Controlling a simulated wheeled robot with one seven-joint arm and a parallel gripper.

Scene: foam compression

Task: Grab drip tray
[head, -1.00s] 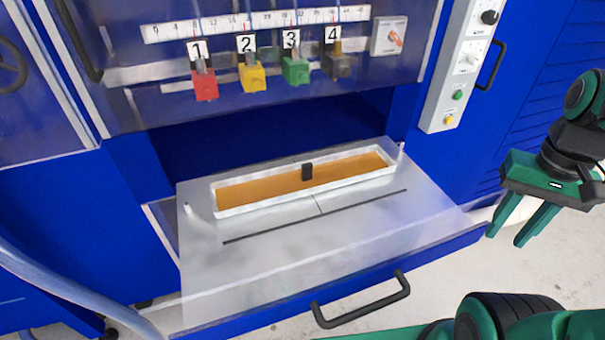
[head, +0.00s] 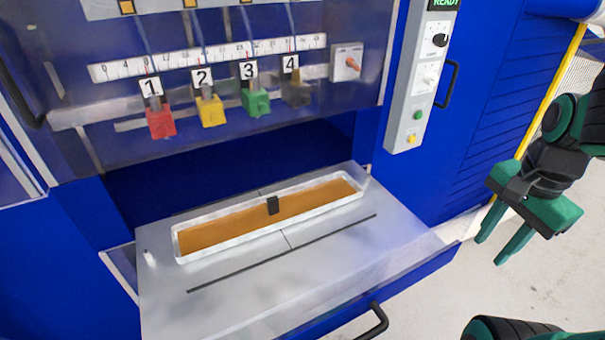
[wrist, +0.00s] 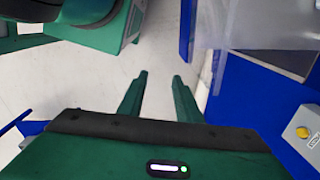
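The drip tray (head: 232,244) is a long, shallow white-rimmed tray with an orange-brown inside and a small black handle (head: 273,205) at its middle. It sits on the grey metal plate of the pulled-out drawer (head: 215,302) of the blue machine. My gripper (head: 490,250) is to the right of the drawer in the head view, fingers apart and pointing down, with nothing between them. In the wrist view my gripper (wrist: 160,78) also shows two separated fingers over pale floor. The tray is not visible in the wrist view.
The blue machine has a clear panel above with red (head: 161,121), yellow (head: 210,111) and green (head: 256,101) numbered blocks. A grey control box (head: 419,85) is at right. A black drawer handle (head: 375,322) sticks out in front. Bare floor (head: 545,270) lies right of the drawer.

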